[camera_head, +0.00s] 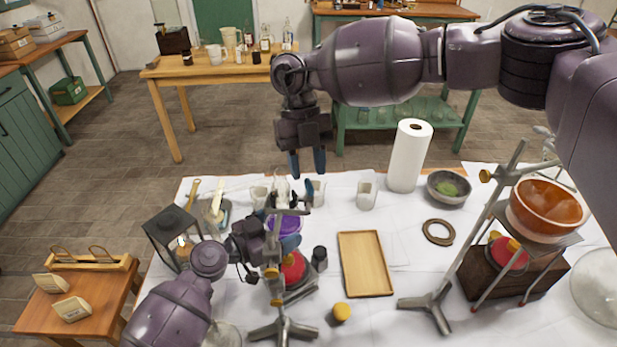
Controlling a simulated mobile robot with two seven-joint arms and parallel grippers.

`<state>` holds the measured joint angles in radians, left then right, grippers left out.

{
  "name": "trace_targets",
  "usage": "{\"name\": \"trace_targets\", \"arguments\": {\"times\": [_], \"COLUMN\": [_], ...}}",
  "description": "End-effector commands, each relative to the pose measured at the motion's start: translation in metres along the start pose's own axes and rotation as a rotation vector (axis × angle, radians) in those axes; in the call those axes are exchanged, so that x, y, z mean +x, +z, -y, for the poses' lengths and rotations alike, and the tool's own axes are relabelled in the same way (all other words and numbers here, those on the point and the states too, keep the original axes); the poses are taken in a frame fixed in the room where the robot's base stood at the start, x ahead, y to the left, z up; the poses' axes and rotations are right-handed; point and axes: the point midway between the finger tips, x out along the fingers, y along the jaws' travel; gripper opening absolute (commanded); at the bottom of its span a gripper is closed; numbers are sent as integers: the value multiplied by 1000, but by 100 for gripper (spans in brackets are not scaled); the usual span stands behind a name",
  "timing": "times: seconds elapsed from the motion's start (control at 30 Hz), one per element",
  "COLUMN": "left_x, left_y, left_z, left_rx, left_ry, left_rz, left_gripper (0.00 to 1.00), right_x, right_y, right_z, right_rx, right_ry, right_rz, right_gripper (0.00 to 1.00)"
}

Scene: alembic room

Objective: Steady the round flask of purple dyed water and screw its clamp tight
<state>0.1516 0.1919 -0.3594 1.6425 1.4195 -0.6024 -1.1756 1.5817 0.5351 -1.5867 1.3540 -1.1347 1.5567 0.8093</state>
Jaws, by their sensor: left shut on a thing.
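The round flask (283,224) of purple dyed water is held on a metal stand (284,328), above a red object (293,268). Its clamp (287,211) is at the flask's neck, small and partly hidden; I cannot tell how tight it is. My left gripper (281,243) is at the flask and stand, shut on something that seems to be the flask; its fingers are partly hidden. My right gripper (306,162) hangs above and behind the flask, fingers pointing down, apart and empty.
A wooden tray (365,263), a dark bottle (319,258) and a yellow-topped object (341,312) lie right of the stand. Glass beakers (367,195) and a paper roll (409,155) stand behind. A second stand (428,306) and copper bowl (548,208) are at right. A lantern (172,232) stands left.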

Motion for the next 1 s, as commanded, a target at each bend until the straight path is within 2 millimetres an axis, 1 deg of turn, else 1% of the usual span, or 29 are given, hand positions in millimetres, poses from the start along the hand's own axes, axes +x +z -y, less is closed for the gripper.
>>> {"name": "trace_targets", "arguments": {"times": [0.03, 0.1, 0.2, 0.33, 0.57, 0.6, 0.83, 0.87, 1.0], "left_x": [0, 0, 0, 0, 0, 0, 0, 0, 0], "left_y": [-1, -1, -1, -1, -1, -1, -1, -1, -1], "left_z": [0, 0, 0, 0, 0, 0, 0, 0, 0], "left_rx": [1, 1, 1, 1, 1, 1, 1, 1, 1], "left_ry": [0, 0, 0, 0, 0, 0, 0, 0, 0], "left_rz": [-1, -1, -1, -1, -1, -1, -1, -1, -1], "left_gripper": [71, 71, 71, 71, 71, 71, 71, 71, 71], "right_x": [7, 14, 22, 26, 27, 27, 27, 27, 27], "right_y": [0, 0, 0, 0, 0, 0, 0, 0, 0], "right_z": [0, 0, 0, 0, 0, 0, 0, 0, 0], "right_rx": [0, 0, 1, 1, 1, 1, 0, 0, 2], "right_ry": [-1, 0, 0, 0, 0, 0, 0, 0, 1], "right_rz": [-2, -1, -1, 0, 1, 1, 0, 0, 0], "right_gripper": [38, 38, 38, 38, 38, 37, 2, 0, 0]}}
